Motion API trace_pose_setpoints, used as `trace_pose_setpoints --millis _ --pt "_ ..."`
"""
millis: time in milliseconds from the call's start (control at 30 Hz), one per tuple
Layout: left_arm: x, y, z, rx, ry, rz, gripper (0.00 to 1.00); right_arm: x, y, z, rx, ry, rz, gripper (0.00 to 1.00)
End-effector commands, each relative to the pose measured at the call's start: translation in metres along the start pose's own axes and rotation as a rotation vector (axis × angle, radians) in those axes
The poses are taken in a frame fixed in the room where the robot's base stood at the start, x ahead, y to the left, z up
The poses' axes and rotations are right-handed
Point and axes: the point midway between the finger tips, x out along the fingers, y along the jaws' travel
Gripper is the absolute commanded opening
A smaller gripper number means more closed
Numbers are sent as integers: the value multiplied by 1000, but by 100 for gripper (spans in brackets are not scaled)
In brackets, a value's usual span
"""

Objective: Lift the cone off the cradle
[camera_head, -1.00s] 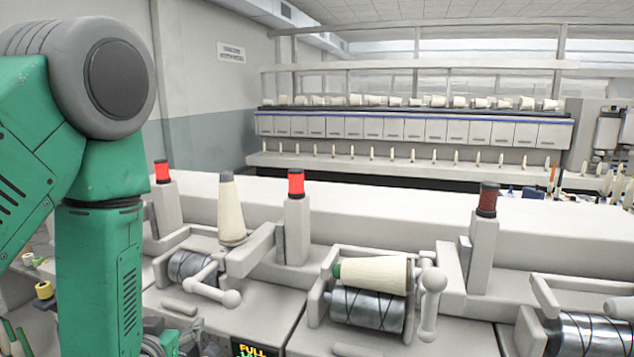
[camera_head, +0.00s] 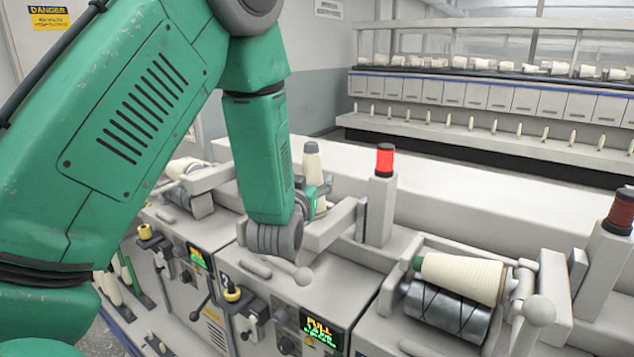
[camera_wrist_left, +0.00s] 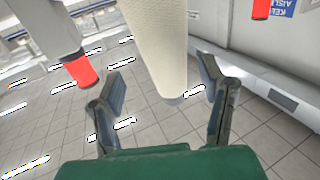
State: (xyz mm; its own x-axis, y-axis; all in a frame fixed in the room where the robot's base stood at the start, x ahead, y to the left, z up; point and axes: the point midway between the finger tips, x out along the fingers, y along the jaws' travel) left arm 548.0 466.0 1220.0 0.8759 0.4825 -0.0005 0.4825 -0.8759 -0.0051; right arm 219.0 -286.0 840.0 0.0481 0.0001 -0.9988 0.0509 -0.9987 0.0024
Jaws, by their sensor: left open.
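An upright cream cone (camera_head: 312,165) with a grey tip stands at the station behind my left forearm in the head view. Its lower part is partly hidden by my arm and gripper. My left gripper (camera_head: 318,194) is at this cone, its fingers only partly visible. In the left wrist view the cone (camera_wrist_left: 160,45) points its narrow grey end in between the open, spread fingers (camera_wrist_left: 160,90). Gaps show on both sides, with no clear contact. Another cream cone (camera_head: 460,277) lies on a dark drum (camera_head: 447,312) in the right station's cradle. My right gripper is out of view.
A post with a lit red lamp (camera_head: 385,160) stands right of the upright cone; a darker lamp post (camera_head: 621,210) is at far right. A long pale ledge (camera_head: 480,185) behind is clear.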

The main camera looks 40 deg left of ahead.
Motion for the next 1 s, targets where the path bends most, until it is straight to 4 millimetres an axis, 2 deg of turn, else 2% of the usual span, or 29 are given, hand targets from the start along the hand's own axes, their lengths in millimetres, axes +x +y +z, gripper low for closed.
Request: trace_pose_setpoints --millis 200,300,600,633,700,800,1000 --pt "30 1 -6 1 1 -1 64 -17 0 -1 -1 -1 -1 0" --pt "42 2 -4 2 1 0 64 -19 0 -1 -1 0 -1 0" --pt "47 5 -4 4 2 0 64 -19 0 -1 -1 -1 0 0" --pt "47 4 -4 3 2 0 61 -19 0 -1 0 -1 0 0" --pt "48 3 -3 2 1 0 36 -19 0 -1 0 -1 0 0" --pt "49 2 -2 1 0 2 7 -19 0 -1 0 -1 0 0" --pt "50 3 -1 2 -1 2 7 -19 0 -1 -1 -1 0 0"
